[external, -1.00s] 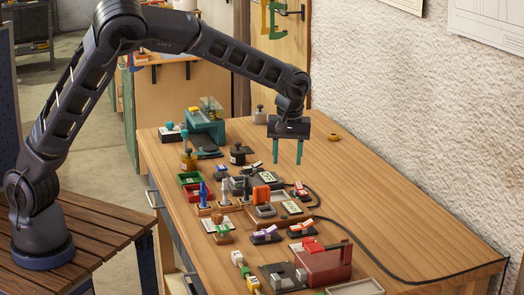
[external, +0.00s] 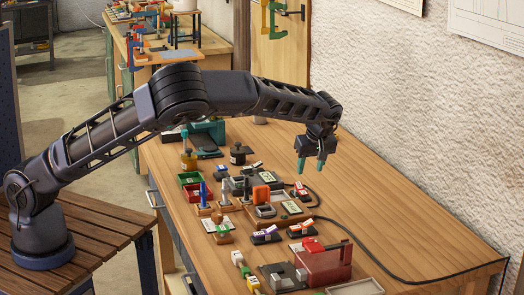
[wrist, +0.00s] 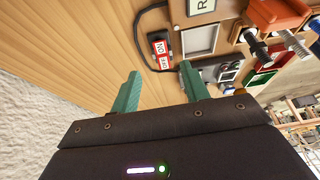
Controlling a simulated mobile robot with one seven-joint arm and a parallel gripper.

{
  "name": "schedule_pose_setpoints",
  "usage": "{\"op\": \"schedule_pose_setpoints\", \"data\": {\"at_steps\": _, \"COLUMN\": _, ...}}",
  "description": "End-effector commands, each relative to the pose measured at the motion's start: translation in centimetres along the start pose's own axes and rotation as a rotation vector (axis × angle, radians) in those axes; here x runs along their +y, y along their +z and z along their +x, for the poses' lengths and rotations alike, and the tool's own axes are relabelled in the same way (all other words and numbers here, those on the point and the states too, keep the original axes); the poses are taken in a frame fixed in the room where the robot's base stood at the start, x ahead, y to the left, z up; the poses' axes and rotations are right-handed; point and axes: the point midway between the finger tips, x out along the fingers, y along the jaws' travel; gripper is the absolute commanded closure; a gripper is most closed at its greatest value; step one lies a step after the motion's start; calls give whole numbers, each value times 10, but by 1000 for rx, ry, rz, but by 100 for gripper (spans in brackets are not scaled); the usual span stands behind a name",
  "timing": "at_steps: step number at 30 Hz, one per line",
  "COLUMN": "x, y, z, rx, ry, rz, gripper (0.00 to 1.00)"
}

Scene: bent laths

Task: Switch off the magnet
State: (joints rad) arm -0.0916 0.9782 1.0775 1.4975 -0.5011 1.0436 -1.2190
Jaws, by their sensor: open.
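A small black switch with a red and white ON/OFF rocker (wrist: 160,54) lies on the bench in the wrist view, with a black cable running from it. It also shows in the external view (external: 301,190), just below my gripper. I cannot tell which side of the rocker is down. My gripper (external: 310,171) is open and empty, with its teal fingers pointing down above the switch. In the wrist view my fingertips (wrist: 160,70) frame the switch on either side, apart from it. I cannot tell which part is the magnet itself.
An orange block (external: 261,193) and a grey tray with labels sit left of the switch. Other rocker switches (external: 266,234) and a red box (external: 324,266) stand nearer the front. The cable (external: 360,246) runs along the right side. The bench right of the switch is otherwise clear.

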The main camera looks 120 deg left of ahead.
Motion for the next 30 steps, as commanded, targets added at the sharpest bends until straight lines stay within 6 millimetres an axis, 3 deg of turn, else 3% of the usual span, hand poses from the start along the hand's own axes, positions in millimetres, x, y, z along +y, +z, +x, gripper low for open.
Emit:
{"op": "schedule_pose_setpoints", "data": {"at_steps": 9, "x": 0, "y": -1, "z": 55, "rx": 1, "ry": -2, "rz": -1, "gripper": 55}}
{"op": "schedule_pose_setpoints", "data": {"at_steps": 15, "x": 0, "y": -1, "z": 80, "rx": 0, "ry": -1, "rz": 0, "gripper": 55}}
{"op": "schedule_pose_setpoints", "data": {"at_steps": 29, "x": 0, "y": 0, "z": 92, "rx": 0, "ry": 1, "rz": 1, "gripper": 55}}
{"op": "schedule_pose_setpoints", "data": {"at_steps": 30, "x": 0, "y": 0, "z": 92, "rx": 0, "ry": 1, "rz": 1, "gripper": 58}}
